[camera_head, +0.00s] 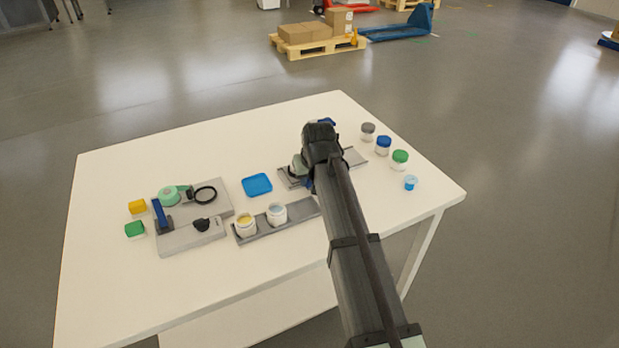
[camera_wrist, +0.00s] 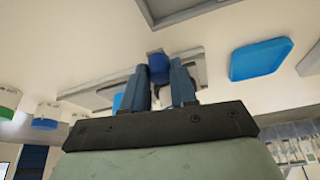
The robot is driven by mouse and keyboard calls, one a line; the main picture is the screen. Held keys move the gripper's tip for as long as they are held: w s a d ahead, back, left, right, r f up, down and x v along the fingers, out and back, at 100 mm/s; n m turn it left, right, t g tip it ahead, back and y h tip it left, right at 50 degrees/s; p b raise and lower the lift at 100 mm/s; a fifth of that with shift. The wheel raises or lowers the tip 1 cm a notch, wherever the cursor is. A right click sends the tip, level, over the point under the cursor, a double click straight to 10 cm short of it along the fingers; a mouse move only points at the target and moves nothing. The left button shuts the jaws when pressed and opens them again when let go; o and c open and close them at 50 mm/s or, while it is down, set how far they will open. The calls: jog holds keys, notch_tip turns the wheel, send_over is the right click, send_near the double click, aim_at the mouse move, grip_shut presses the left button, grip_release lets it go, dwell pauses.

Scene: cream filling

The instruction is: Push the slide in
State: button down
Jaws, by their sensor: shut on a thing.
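The grey slide plate (camera_head: 354,157) lies on the right half of the white table, largely hidden by my arm in the head view. It also shows in the wrist view (camera_wrist: 92,94), behind my fingers. A dark blue cylindrical part (camera_wrist: 158,67) stands between the fingertips of my gripper (camera_wrist: 159,72). The fingers are shut on this blue part. Whether the blue part is joined to the slide cannot be told.
A blue square tray (camera_head: 257,184) and a grey rail (camera_head: 306,211) with two white jars lie left of my arm. Several jars, including a green-lidded jar (camera_head: 400,159), stand at right. A grey fixture (camera_head: 190,238) is at left. The front of the table (camera_head: 200,290) is clear.

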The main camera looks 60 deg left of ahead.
jog(key=w, duration=0.9)
jog(key=shift+w, duration=0.25)
jog(key=c, duration=1)
grip_release()
jog(key=shift+o, duration=0.6)
jog(key=shift+r, duration=0.1)
jog(key=shift+d+r, duration=0.15)
jog(key=shift+r, duration=0.1)
jog(key=v, duration=1.3)
